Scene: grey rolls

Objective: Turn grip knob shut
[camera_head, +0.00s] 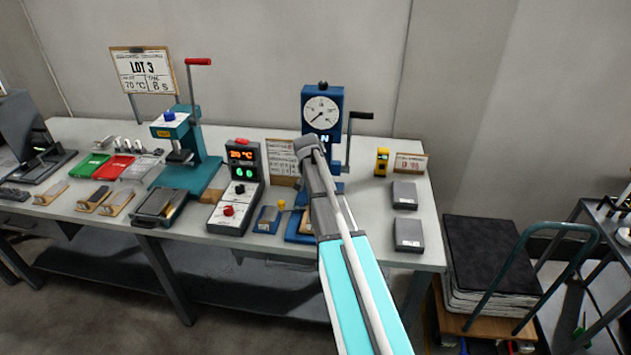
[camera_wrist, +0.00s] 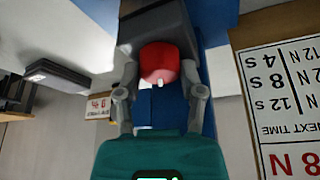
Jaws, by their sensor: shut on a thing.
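The grip knob (camera_wrist: 160,60) is red and round, with a small white mark on its lower edge in the wrist view. It sits on a dark grey block of the blue tester (camera_head: 308,97), which has a round dial and a side crank. My gripper (camera_wrist: 160,76) has one finger on each side of the knob and is shut on it. In the head view my arm covers the knob and my fingers, so only the tester's upper part and base edges show there.
A printed card (camera_wrist: 290,100) stands close beside my gripper in the wrist view. On the table (camera_head: 370,225), a control box (camera_head: 232,215) stands left of the tester. A small yellow device (camera_head: 382,161) and grey blocks (camera_head: 408,234) lie to the right.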

